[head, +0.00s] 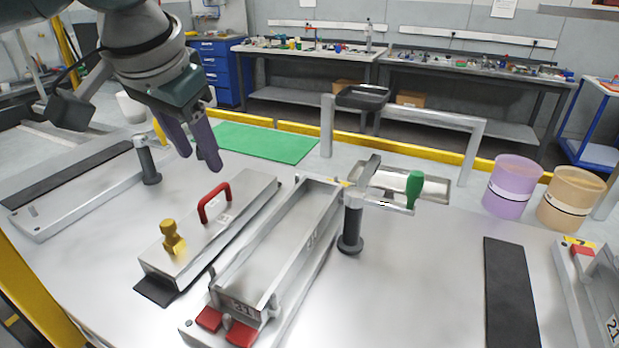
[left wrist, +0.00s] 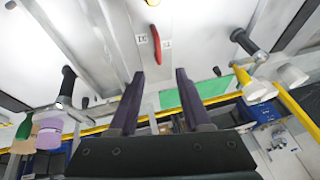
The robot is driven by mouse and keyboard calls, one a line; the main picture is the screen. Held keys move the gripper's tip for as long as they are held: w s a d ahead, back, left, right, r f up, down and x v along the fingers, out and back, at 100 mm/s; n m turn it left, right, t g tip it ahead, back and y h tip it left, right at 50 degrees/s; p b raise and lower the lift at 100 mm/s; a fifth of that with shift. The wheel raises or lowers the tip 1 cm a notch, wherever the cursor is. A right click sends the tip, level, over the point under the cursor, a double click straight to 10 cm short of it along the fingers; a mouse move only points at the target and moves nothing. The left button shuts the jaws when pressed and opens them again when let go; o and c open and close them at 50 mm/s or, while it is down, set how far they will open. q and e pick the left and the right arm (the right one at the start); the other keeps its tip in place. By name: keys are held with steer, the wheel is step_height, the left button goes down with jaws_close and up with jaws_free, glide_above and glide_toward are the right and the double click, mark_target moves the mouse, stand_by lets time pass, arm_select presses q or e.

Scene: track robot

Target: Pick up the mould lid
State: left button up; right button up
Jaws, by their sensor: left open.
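The mould lid (head: 232,212) is a long metal block with a red arched handle (head: 213,203) and a brass knob (head: 172,238) at its near end. It lies on the metal table beside the open mould (head: 288,238), a long empty trough with red clamps at its near end. My left gripper (head: 201,160) is open and empty, above and beyond the lid's handle, apart from it. In the left wrist view the open fingers (left wrist: 160,74) point toward the red handle (left wrist: 162,45), which shows past the tips. My right gripper is not in view.
A rail frame (head: 470,150) stands at the far table edge. Purple (head: 512,185) and orange (head: 570,197) tubs stand at the right. A green mat (head: 262,143) lies behind.

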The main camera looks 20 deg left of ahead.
mark_target(213, 191)
arm_select(q)
steer(key=x, duration=0.4)
steer(key=s+x, duration=0.1)
steer(key=x, duration=0.1)
steer(key=shift+w+f, duration=0.2)
steer(key=shift+f, duration=0.25)
steer(key=shift+w+f, duration=0.25)
steer(key=shift+f, duration=0.2)
steer(key=shift+c, duration=0.3)
jaws_close()
steer(key=shift+r, duration=0.1)
